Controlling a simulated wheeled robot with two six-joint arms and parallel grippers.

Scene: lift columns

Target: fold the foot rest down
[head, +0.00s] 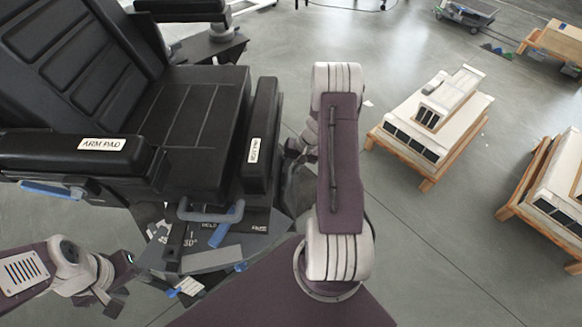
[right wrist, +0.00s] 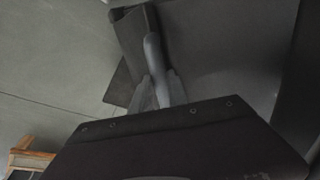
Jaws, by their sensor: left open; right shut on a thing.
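A black reclining chair (head: 188,120) fills the left of the head view. At the front of its seat are a grey looped bar (head: 205,212) and a dark panel with labels and blue tabs; I cannot tell which part is the foot rest. My left gripper (head: 117,284) is open and empty, to the lower left of this panel. In the right wrist view, my right gripper (right wrist: 158,92) is shut on a grey bar (right wrist: 152,55) joined to a dark flat piece. In the head view my right gripper is hidden by my arm and the chair's right arm pad.
The arm pads (head: 70,150) and (head: 260,140) flank the seat. White model-like blocks on wooden pallets (head: 430,125) stand at the right. Open grey floor (head: 450,240) lies between them and the chair.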

